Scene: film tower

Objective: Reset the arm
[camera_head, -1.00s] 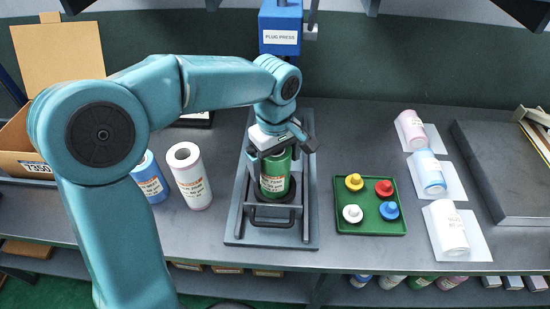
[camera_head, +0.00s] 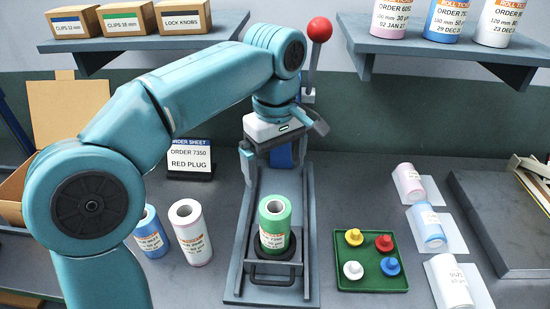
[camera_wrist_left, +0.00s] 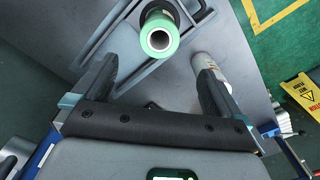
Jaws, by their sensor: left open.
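My left arm comes in from the left, and my left gripper (camera_head: 284,150) is raised above the press bed, in front of the blue press. Its fingers are spread wide and hold nothing. A green roll (camera_head: 274,222) stands upright in the black holder on the grey press bed (camera_head: 240,268), below and apart from the gripper. Its open core faces up. In the left wrist view the green roll (camera_wrist_left: 158,40) shows beyond the open fingers. My right gripper is not in view.
A green tray (camera_head: 345,284) holds yellow, red, white and blue plugs. Blue-labelled (camera_head: 150,232) and white (camera_head: 190,235) rolls stand left of the press. Wrapped rolls lie at right. An order sheet (camera_head: 190,160) reads "ORDER 7350 RED PLUG". Shelves with boxes and rolls hang above; a red-knobbed lever (camera_head: 319,29) stands behind.

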